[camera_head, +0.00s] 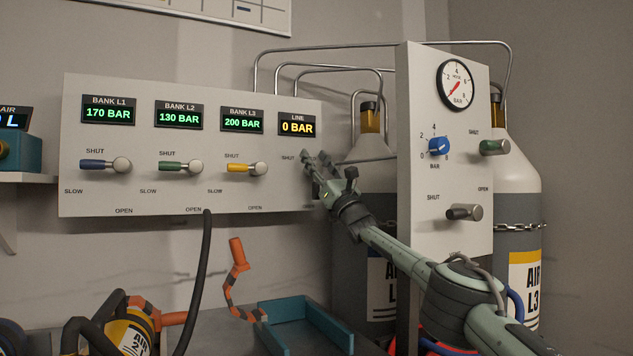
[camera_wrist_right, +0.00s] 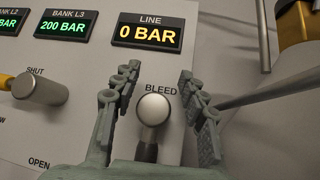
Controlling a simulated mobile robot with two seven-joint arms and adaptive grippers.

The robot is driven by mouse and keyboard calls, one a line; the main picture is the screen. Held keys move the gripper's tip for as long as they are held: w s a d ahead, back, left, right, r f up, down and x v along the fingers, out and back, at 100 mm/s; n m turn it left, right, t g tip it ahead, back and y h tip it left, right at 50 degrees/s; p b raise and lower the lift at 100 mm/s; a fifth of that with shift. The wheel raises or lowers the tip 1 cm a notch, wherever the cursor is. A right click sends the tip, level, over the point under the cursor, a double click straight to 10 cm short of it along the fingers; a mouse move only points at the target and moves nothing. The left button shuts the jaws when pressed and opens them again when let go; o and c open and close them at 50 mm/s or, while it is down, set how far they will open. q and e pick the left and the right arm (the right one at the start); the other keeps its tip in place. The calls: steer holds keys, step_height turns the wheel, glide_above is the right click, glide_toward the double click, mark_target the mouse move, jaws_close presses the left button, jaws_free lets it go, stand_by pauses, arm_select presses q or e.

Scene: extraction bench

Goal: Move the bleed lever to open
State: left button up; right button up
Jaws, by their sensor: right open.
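The bleed lever (camera_wrist_right: 153,109) shows in the right wrist view under the BLEED label. It has a round silver hub, and its dark handle (camera_wrist_right: 146,152) points down in the picture. My right gripper (camera_wrist_right: 158,78) is open, with one finger on each side of the lever; I cannot tell whether either finger touches it. In the head view my right gripper (camera_head: 317,162) is at the right end of the bank panel (camera_head: 190,195) and hides the lever. A SHUT label shows at its upper left. The LINE display (camera_head: 297,124) reads 0 BAR. My left gripper is not in view.
Blue (camera_head: 105,165), green (camera_head: 180,167) and yellow (camera_head: 246,168) levers sit left on the same panel, handles pointing left. A gauge panel (camera_head: 425,90) and gas cylinders (camera_head: 520,180) stand to the right. A blue tray (camera_head: 300,313) lies below.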

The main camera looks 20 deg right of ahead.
steer(key=shift+r, duration=1)
steer(key=shift+f, duration=0.1)
